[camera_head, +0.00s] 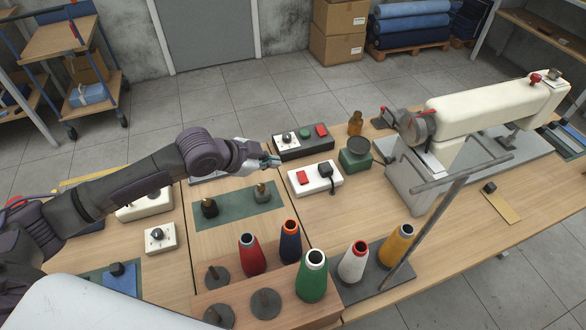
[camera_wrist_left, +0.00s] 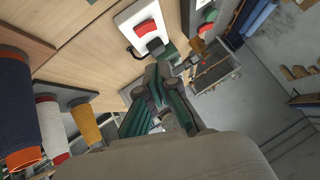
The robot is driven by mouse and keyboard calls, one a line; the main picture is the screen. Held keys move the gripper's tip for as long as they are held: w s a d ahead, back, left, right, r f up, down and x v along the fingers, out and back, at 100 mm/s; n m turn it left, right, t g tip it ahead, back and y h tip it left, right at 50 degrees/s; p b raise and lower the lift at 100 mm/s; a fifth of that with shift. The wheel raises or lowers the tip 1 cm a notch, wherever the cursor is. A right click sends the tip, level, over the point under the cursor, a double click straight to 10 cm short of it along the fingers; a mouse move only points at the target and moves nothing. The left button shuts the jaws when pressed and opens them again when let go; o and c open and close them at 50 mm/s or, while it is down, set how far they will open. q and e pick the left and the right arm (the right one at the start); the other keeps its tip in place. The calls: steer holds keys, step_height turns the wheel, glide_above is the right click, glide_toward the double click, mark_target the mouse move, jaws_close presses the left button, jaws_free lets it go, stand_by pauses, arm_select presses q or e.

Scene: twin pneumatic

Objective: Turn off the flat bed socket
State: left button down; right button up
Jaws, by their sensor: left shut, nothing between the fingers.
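A white socket box (camera_head: 322,187) with a red rocker switch (camera_head: 303,177) and a black plug (camera_head: 325,170) with a cord lies on the table left of the sewing machine. I cannot tell from the frames whether it is labelled as the flat bed socket. It also shows at the top of the left wrist view (camera_wrist_left: 126,20), its switch red (camera_wrist_left: 145,28). My left gripper (camera_head: 275,161) is shut and empty, just up and left of the box in the head view, apart from the switch. My right gripper is not in view.
A dark control box (camera_head: 290,153) with green and red buttons stands behind. The cream sewing machine (camera_head: 490,105) and a green-based round pot (camera_head: 356,158) are to the right. Several thread cones, including a green one (camera_head: 312,280), stand in front. Bare table lies right of the socket.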

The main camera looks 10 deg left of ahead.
arm_select(q)
steer(key=p, duration=0.1)
glide_above(301, 171)
steer(key=s, duration=0.3)
steer(key=f, duration=0.4)
steer(key=a+f, duration=0.1)
steer(key=f, duration=0.1)
steer(key=shift+s+f, duration=0.1)
steer(key=shift+s, duration=0.05)
steer(key=f, duration=0.2)
steer(key=w+f, duration=0.1)
steer(key=shift+a+f+p, duration=0.15)
steer(key=shift+a+p, duration=0.1)
steer(key=shift+p, duration=0.05)
steer(key=shift+w+a+f, duration=0.1)
steer(key=shift+a+f, duration=0.05)
steer(key=shift+f, duration=0.25)
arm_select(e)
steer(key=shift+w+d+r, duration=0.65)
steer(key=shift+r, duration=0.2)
